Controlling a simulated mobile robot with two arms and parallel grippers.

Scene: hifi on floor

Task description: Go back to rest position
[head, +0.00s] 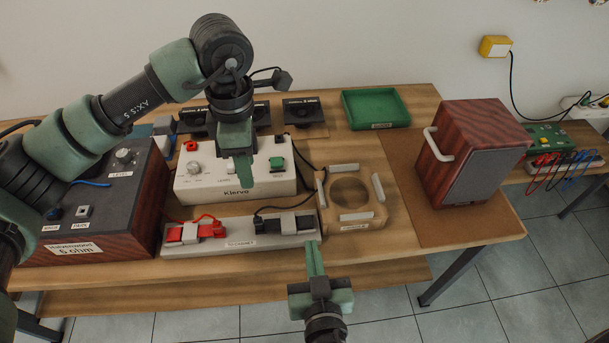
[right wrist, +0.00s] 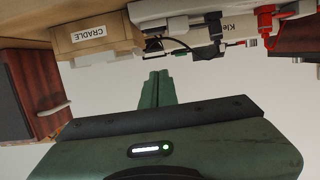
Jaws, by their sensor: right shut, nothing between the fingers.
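My left gripper (head: 245,184) points down in front of the white Klerva box (head: 205,183) and hides part of its face. Its fingers overlap in the head view, so I cannot tell whether they are apart. Nothing shows hanging from it. My right gripper (head: 312,244) is shut and empty at the table's front edge, near the grey clip strip (head: 270,241). Its closed fingers also show in the right wrist view (right wrist: 157,88), with the wooden cradle (right wrist: 65,45) nearby.
The table (head: 410,235) holds a dark red amplifier box (head: 112,215) at left, the wooden cradle (head: 335,240), a green tray (head: 405,108) and a red wooden speaker (head: 432,170) at right. Red and black clips sit on the grey strip. Floor in front is free.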

